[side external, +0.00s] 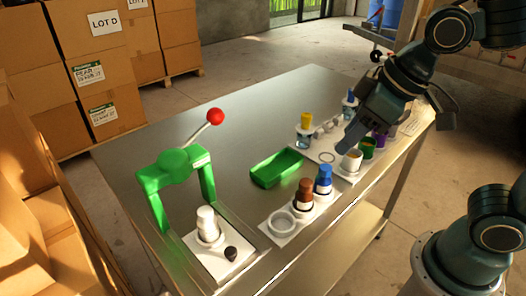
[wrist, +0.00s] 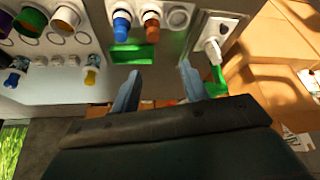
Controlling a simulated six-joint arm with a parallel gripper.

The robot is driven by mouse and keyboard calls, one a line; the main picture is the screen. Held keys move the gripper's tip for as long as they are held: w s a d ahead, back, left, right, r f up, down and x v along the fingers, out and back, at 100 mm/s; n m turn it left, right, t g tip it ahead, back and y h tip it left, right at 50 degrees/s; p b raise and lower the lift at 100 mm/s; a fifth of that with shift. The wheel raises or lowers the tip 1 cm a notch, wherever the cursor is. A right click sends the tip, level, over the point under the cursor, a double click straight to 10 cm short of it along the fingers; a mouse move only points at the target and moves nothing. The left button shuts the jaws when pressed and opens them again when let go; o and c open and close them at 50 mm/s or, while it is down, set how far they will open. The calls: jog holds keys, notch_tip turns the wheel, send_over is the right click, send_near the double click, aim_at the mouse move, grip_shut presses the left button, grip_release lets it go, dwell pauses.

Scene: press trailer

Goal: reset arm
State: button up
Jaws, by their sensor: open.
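My gripper (side external: 352,140) is over the right part of the metal table, beside a row of cups. In the wrist view its two fingers (wrist: 160,70) are apart, with nothing held between them. The green press (side external: 178,172) stands at the table's left, its lever raised with a red ball (side external: 215,116) on the end. A white bottle (side external: 207,224) stands on the press's white base plate, with a small black knob (side external: 231,253) beside it. The press and white bottle (wrist: 212,46) also show at upper right in the wrist view.
A green tray (side external: 276,169) lies mid-table. A white holder carries a blue bottle (side external: 323,180), a brown bottle (side external: 304,192) and an empty ring (side external: 282,221). A yellow-topped bottle (side external: 306,125) and several cups (side external: 351,160) stand farther right. Boxes (side external: 100,65) are stacked at left.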

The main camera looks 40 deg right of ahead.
jog(key=s+d+m+h, duration=0.1)
jog(key=s+d+m, duration=0.2)
jog(key=s+d, duration=0.4)
jog(key=shift+d+r+m+t+h, duration=0.25)
jog(key=shift+r+m+t+h, duration=0.05)
jog(key=shift+r+m, duration=0.1)
